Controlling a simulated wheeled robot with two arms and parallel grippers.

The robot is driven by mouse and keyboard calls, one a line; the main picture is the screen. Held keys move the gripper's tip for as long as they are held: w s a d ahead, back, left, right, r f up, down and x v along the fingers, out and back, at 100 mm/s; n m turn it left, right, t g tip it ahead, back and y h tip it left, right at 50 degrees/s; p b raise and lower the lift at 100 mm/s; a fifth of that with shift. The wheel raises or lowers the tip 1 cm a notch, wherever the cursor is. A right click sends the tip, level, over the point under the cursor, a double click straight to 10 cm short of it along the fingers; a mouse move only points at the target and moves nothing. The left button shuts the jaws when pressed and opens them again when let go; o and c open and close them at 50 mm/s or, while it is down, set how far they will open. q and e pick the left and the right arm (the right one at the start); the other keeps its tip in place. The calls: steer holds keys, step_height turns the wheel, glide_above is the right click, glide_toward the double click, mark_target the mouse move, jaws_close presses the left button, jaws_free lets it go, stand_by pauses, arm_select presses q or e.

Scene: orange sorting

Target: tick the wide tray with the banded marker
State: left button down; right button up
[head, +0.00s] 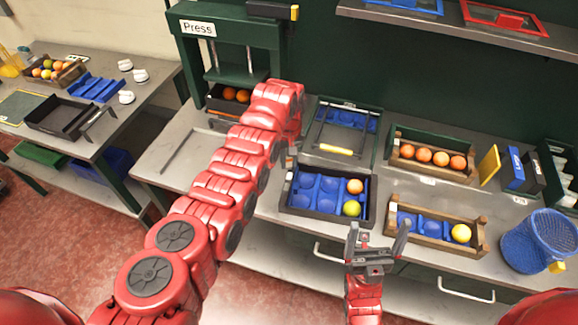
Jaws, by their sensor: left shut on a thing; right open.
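My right gripper (378,245) is open and empty, in front of the bench between tray and crate.
A wooden crate (470,241) holds a yellow fruit; another (462,179) behind holds oranges. A framed tray with a yellow bar (337,150) stands behind the dark tray. A press (232,55) stands back left, a blue mesh basket (537,242) right. A side table is far left.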

mark_target(288, 182)
arm_select(q)
steer(key=shift+w+d+f+b, duration=0.1)
steer(key=shift+w+f+b, duration=0.15)
steer(key=shift+f+b, duration=1.4)
steer(key=shift+w+d+f+b, duration=0.1)
steer(key=shift+w+f+b, duration=0.1)
steer(key=shift+f+b, duration=1.4)
steer(key=shift+w+r+b, duration=0.1)
steer(key=shift+r+b, duration=0.25)
steer(key=shift+b, duration=0.6)
steer(key=shift+f+b, duration=0.55)
steer(key=shift+f, duration=0.05)
steer(key=shift+s+a+p, duration=0.2)
steer(key=shift+s+p, duration=0.55)
steer(key=shift+p, duration=1.8)
steer(key=shift+w+r+p, duration=0.15)
steer(key=shift+r+p, duration=0.5)
steer(key=shift+r, duration=0.55)
step_height(288, 182, up, 2)
steer(key=shift+r+p, duration=0.1)
steer(key=shift+p, duration=0.2)
steer(key=shift+r, duration=1.3)
